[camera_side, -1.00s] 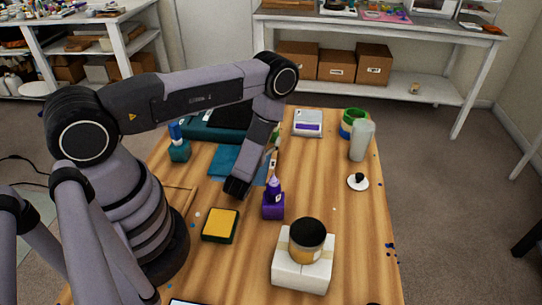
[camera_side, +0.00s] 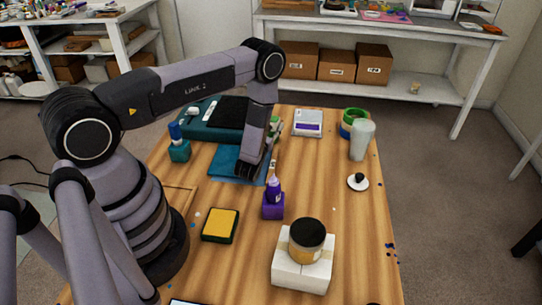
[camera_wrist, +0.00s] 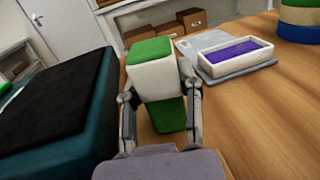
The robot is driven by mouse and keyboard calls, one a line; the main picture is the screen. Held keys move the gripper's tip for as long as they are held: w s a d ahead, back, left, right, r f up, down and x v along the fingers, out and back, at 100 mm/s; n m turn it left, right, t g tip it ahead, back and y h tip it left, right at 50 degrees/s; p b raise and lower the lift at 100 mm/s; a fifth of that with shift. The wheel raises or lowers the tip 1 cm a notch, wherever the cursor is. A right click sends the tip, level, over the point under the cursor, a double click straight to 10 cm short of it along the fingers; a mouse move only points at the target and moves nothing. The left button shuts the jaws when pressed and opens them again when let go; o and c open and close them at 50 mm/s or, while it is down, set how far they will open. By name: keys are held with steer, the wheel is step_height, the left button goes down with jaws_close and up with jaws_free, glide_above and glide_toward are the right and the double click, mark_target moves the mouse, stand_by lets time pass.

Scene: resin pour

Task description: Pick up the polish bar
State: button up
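The polish bar (camera_wrist: 158,82) is a blocky bar with green ends and a white band, standing upright on the table in the wrist view. In the side view, only a green part of the polish bar (camera_side: 274,124) shows beside my forearm; the rest is mostly hidden. My gripper (camera_wrist: 160,98) is open, with one finger toward each side of the bar in the wrist view. I cannot tell whether either finger touches it. In the side view, my gripper (camera_side: 256,168) is low over the blue mat (camera_side: 230,162).
A dark-topped teal case (camera_wrist: 70,100) stands close on the left. A scale with a purple-filled tray (camera_wrist: 236,56) is beyond to the right. A purple bottle (camera_side: 273,200), yellow sponge (camera_side: 220,225) and capped jar (camera_side: 306,240) stand nearer.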

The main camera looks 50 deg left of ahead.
jaws_close()
steer(key=shift+r, duration=0.1)
